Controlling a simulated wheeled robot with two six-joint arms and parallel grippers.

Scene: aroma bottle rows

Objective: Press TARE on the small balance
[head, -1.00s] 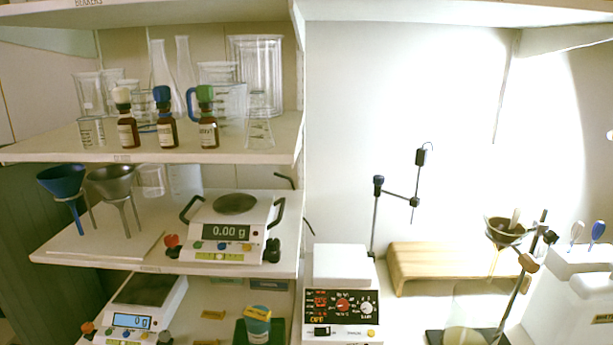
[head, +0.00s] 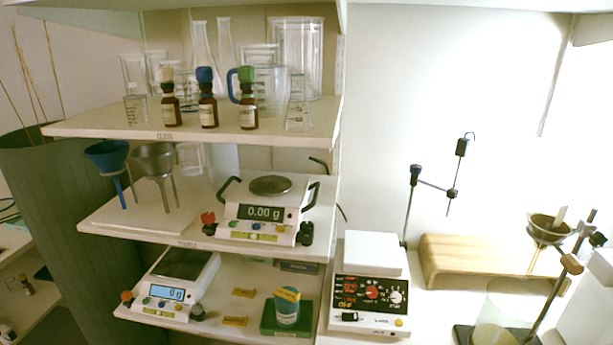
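Two white balances show in the head view. One balance (head: 230,230) with a round grey pan (head: 270,185) stands on the middle shelf. Its dark display reads 0.00 g, and it has dark side handles and a row of coloured buttons along its front. The other balance (head: 148,300) has a squarish dark pan (head: 187,263) and stands on the lower shelf at left. Its blue display reads about 0 g, with small coloured buttons below. I cannot read any TARE label or tell which balance is the small one. Neither of my grippers is in view.
Glassware and brown bottles (head: 208,113) fill the upper shelf. Funnels on stands (head: 155,160) are left of the middle balance. A green-based jar (head: 287,308) is right of the lower balance. A hotplate box (head: 370,300) and wooden stand (head: 470,262) are farther right.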

